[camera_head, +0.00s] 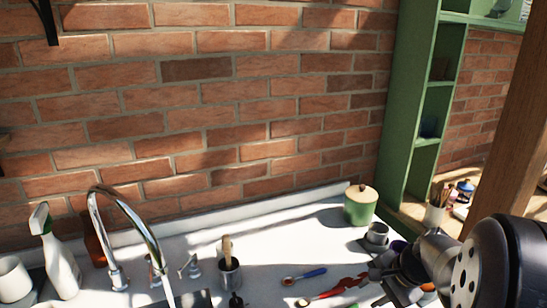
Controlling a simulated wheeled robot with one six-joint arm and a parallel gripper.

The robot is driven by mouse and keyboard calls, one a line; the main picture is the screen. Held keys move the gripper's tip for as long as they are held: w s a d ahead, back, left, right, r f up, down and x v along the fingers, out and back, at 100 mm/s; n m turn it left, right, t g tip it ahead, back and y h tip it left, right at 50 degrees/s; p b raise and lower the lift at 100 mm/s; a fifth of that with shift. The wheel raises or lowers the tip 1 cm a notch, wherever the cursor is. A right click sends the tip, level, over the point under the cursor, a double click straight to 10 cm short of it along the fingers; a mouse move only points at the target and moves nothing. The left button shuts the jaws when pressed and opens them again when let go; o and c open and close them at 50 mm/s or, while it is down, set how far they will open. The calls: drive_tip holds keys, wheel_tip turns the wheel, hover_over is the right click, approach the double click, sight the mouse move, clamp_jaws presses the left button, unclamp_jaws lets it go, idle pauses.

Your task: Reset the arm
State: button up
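My arm reaches in at the lower right, with a large dark round joint and a grey link in front of it. My gripper (398,277) seems to be the grey and dark part at the end of that link, low over the right side of the white counter (200,243). Its fingers are not clear against the things behind, so I cannot tell whether it is open or shut or holds anything.
A green lidded jar (360,208) and a grey cup (377,233) stand close behind my arm. Red-handled pliers (345,284) and a blue-handled tool (305,276) lie left of it. A tap (128,215), spray bottle (60,262) and metal cup (229,274) stand further left. A wooden post (515,140) rises at right.

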sight(347, 307)
drive_tip(key=x, duration=0.8)
drive_tip(key=shift+s+b, duration=0.1)
drive_tip(key=shift+b, duration=0.2)
wheel_tip(347, 307, up, 3)
drive_tip(key=shift+d+r+p, duration=0.1)
drive_tip(key=shift+p, duration=0.2)
drive_tip(key=shift+r, duration=0.6)
drive_tip(key=shift+f, duration=0.1)
